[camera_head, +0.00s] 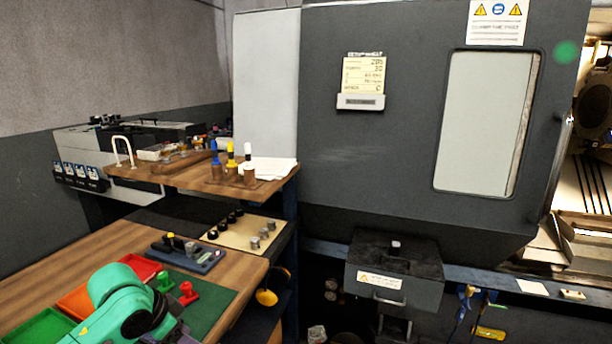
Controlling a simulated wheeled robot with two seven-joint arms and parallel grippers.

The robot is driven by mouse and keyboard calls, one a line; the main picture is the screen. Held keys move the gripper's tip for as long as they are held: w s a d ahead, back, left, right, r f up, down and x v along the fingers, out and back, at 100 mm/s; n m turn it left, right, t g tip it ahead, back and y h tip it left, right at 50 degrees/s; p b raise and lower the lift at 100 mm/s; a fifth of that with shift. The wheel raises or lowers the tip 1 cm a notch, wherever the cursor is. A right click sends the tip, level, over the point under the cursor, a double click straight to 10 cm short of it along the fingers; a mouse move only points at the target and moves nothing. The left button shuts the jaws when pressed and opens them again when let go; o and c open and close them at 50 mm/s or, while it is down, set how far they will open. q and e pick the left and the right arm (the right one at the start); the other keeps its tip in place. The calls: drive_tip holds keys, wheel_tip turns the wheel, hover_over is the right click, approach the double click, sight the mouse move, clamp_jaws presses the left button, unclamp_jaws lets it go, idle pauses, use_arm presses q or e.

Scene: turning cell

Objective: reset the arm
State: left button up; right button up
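A green and black link of one of my arms (125,305) shows at the lower left, over the front of the wooden bench (70,262). The fingers of that arm are not visible, and its dark lower part is cut off by the bottom edge. No gripper fingertips show anywhere in the view. My other arm does not show.
On the bench are a red bin (135,269), an orange bin, a green bin (38,328), a green mat (222,296) with small red and green pieces, and a grey-blue tray (190,254). A higher wooden shelf (205,181) holds tools. The grey machine (400,130) fills the right.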

use_arm(q)
drive_tip(key=s+d+f+n, duration=0.1)
drive_tip(key=s+d+f, duration=0.6)
drive_tip(key=f, duration=0.1)
drive_tip(key=s+a+f+n+y, duration=0.1)
drive_tip(key=s+a+f+n, duration=0.15)
drive_tip(key=s, duration=0.35)
drive_tip(key=s+a+f+n+y, duration=0.1)
drive_tip(key=s+a+f+n, duration=0.15)
drive_tip(key=s, duration=0.25)
drive_tip(key=s+f+g, duration=0.1)
drive_tip(key=s+f, duration=0.2)
drive_tip(key=f, duration=2.1)
drive_tip(key=s+a+f, duration=0.1)
drive_tip(key=s+f, duration=0.6)
drive_tip(key=s, duration=0.1)
drive_tip(key=s+a+f+g+b, duration=0.1)
drive_tip(key=s+a+f, duration=0.1)
drive_tip(key=s+f, duration=0.4)
drive_tip(key=shift+s+a+f+m+g+y, duration=0.3)
drive_tip(key=shift+s+f+m+y, duration=0.1)
drive_tip(key=shift+s, duration=0.8)
use_arm(e)
drive_tip(key=shift+s+a+f, duration=0.1)
drive_tip(key=shift+a+f, duration=0.2)
drive_tip(key=shift+f, duration=0.25)
